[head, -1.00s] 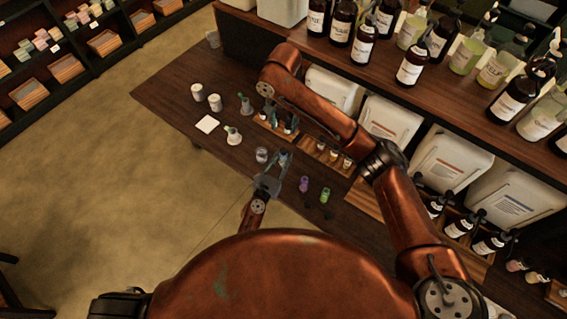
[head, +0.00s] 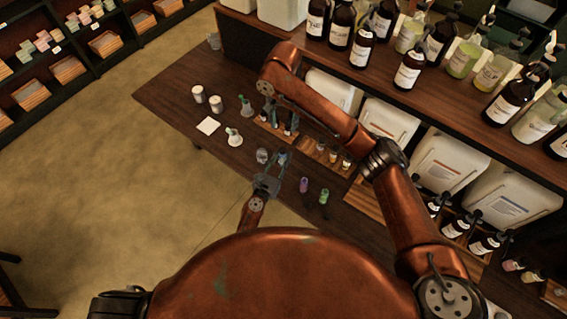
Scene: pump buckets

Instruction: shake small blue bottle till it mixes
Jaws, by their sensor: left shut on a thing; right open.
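The small blue bottle (head: 283,157) is at the fingertips of my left gripper (head: 274,168), above the dark wooden table (head: 166,92). The gripper is shut on it, and its fingers partly hide it. The bottle is small and blurred, so its contents cannot be made out. My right gripper (head: 279,121) is open near the wooden rack with small bottles. It is dark and hard to separate from the things behind it.
A clear jar (head: 262,155) stands just left of the blue bottle. A purple bottle (head: 304,184) and a green bottle (head: 324,196) stand to the right. White jars (head: 216,103), a white card (head: 208,125) and a funnel-shaped item (head: 233,137) are at left. A shelf with pump bottles rises behind.

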